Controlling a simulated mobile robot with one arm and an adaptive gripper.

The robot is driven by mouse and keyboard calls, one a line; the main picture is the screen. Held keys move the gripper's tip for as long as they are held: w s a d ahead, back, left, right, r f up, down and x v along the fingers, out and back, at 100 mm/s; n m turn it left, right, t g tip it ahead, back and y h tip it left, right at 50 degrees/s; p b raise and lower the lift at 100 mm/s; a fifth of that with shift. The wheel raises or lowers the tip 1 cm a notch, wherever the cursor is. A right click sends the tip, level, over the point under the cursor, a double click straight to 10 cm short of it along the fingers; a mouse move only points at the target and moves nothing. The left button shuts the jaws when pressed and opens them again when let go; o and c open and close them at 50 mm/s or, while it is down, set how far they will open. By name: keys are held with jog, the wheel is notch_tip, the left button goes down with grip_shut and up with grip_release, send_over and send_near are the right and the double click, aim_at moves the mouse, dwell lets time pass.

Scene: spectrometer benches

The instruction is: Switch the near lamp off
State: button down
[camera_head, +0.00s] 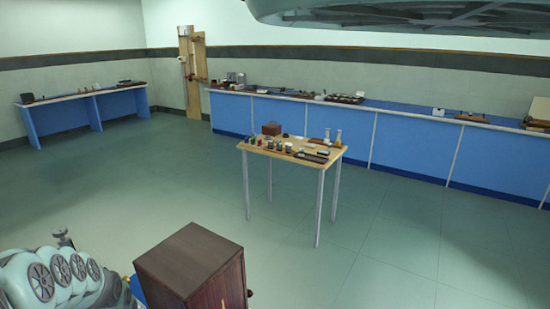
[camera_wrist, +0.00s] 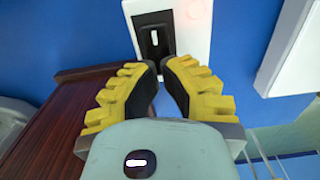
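In the wrist view a white plate (camera_wrist: 188,38) stands against blue, with a black switch slot (camera_wrist: 155,38) holding a small white mark. A faint pinkish round spot shows at the plate's upper right. My gripper (camera_wrist: 160,66) has yellow ridged fingers, with the tips close together just below the switch. Nothing shows held between them. I cannot tell whether the tips touch the plate. No lamp can be clearly made out. In the head view neither my gripper nor the switch can be made out.
A dark red-brown wooden surface (camera_wrist: 60,125) lies left of the fingers, and a white box (camera_wrist: 290,50) is at right. In the head view a brown cabinet (camera_head: 190,260) stands in front, a small table (camera_head: 333,157) mid-room, and blue benches (camera_head: 280,120) along the walls. Floor between is clear.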

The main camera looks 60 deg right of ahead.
jog(key=shift+f+b, duration=0.55)
jog(key=shift+f, duration=0.05)
dwell(0.3)
jog(key=shift+r+p, duration=2.7)
jog(key=shift+r, duration=0.9)
